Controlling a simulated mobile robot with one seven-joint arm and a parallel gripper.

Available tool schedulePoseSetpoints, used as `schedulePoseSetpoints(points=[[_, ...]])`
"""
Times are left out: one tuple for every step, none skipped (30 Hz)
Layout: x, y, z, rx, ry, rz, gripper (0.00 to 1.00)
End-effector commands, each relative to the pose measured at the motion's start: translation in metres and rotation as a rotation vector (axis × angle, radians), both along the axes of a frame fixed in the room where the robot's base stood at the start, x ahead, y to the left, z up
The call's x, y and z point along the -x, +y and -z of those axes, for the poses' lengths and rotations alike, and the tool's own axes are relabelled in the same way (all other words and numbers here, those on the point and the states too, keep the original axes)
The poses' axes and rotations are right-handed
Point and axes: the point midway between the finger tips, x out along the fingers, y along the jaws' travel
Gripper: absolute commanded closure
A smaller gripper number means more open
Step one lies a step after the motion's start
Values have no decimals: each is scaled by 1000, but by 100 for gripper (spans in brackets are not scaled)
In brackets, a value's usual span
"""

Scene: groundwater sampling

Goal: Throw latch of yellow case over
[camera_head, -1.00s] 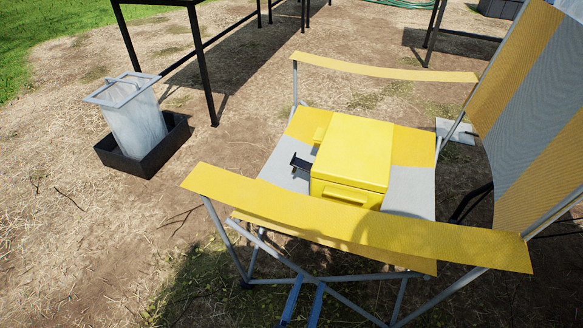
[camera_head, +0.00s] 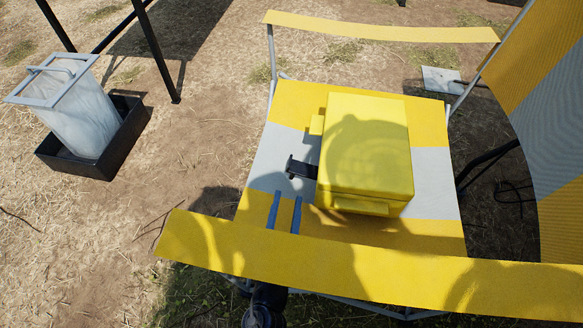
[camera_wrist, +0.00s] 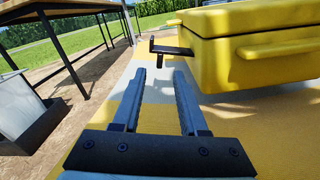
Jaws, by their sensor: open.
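The yellow case (camera_head: 366,150) sits on the seat of a yellow and grey folding chair. Its black latch (camera_head: 302,169) sticks out from the case's left side; in the wrist view the latch (camera_wrist: 172,50) juts to the left of the yellow case (camera_wrist: 250,50), with an upright piece at its outer end. My gripper (camera_head: 285,198) is over the front of the seat, beyond the near armrest. Its two fingers (camera_wrist: 158,75) are apart with nothing between them, and the latch lies ahead of their tips. The gripper is not touching the case.
The chair's near armrest (camera_head: 330,262) crosses in front of the seat, above part of my arm. The far armrest (camera_head: 380,30) and backrest (camera_head: 545,110) bound the seat. A table (camera_wrist: 60,12) is beyond.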

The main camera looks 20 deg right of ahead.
Motion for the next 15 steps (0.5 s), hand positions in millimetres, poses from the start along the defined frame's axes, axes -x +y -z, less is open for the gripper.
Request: schedulePoseSetpoints(points=[[-11,-8,2,0,-5,4,57],[-17,-12,1,1,-5,4,57],[-24,-16,2,1,-4,2,57],[-29,-20,2,1,-5,3,57],[-34,-23,1,1,-5,3,57],[-41,-26,2,0,-3,2,57],[-46,-29,2,1,-4,2,57],[-50,-32,1,1,-4,2,57],[-55,-36,1,1,-3,2,57],[-58,-37,1,0,-2,1,57],[-61,-39,1,0,-2,1,57],[-65,-41,1,0,-2,1,57],[-67,-43,1,1,-1,0,57],[-69,-44,1,0,0,0,57],[-71,-45,1,0,0,0,57]])
